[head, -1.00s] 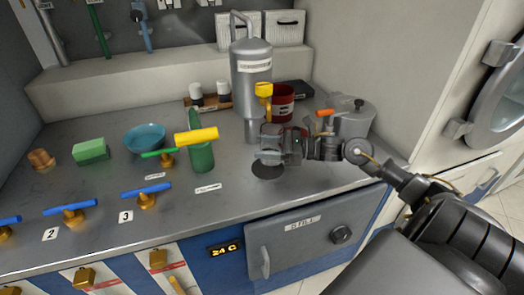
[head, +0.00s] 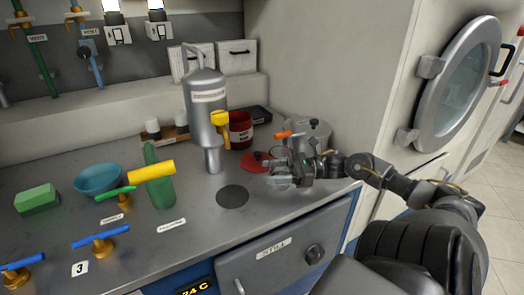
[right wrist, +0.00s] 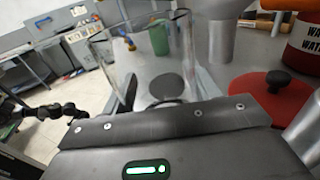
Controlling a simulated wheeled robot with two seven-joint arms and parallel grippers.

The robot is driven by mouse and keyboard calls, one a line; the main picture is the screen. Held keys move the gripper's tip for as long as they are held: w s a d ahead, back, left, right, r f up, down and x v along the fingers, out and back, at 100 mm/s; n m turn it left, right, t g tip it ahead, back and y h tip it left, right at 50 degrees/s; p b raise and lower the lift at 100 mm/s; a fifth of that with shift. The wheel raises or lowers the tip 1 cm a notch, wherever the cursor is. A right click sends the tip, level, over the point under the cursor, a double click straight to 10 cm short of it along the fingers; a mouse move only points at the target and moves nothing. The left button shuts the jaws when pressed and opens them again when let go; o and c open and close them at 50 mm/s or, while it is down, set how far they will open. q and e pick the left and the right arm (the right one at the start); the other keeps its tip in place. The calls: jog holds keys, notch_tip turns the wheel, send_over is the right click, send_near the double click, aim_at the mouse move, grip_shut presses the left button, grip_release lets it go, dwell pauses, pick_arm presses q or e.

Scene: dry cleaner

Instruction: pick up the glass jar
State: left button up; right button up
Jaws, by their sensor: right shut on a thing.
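The glass jar (right wrist: 150,50) is clear and shows large in the right wrist view, between my right gripper's jaws. In the head view the jar (head: 281,180) is a faint clear shape at the gripper's end. My right gripper (head: 291,170) is shut on it over the counter's right part, right of a dark round disc (head: 233,196). The disc also shows through the glass in the right wrist view (right wrist: 166,86). I cannot tell whether the jar's base touches the counter.
A red lid with a black knob (head: 251,162) lies close to the gripper. A metal still (head: 206,105), a red can (head: 240,130) and a lidded pot (head: 307,135) stand behind. A green bottle (head: 160,190) and brass taps stand left. The front counter by the disc is clear.

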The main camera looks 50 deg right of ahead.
aim_at(287, 170)
jog(key=shift+v, duration=1.75)
jog(key=shift+s, duration=0.2)
